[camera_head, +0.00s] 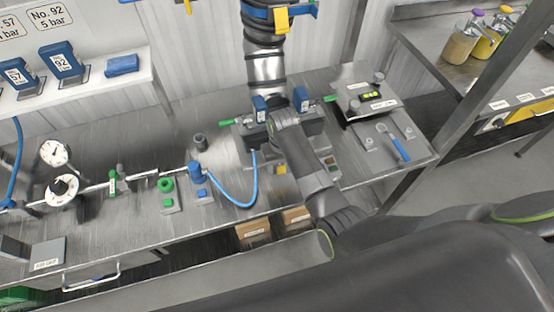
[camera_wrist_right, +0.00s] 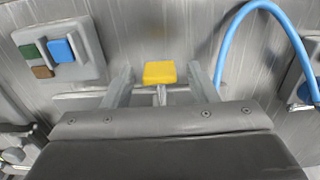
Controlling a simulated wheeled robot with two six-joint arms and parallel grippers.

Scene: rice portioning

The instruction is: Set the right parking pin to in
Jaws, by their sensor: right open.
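My right gripper (camera_wrist_right: 161,71) is open, with one finger on either side of a small yellow square knob (camera_wrist_right: 160,72) on a short metal stem. I see no clear contact between the fingers and the knob. The yellow knob also shows in the head view (camera_head: 281,170), at the front of the middle station beside my dark wrist, which hides part of the station. A green-tipped handle (camera_head: 330,99) sticks out at the station's right and another (camera_head: 227,121) at its left. I cannot tell from the frames which part is the right parking pin. My left gripper is not in view.
A button panel (camera_wrist_right: 62,50) with green, blue and brown buttons is left of the gripper in the wrist view. A blue hose (camera_wrist_right: 232,30) loops close on the right.

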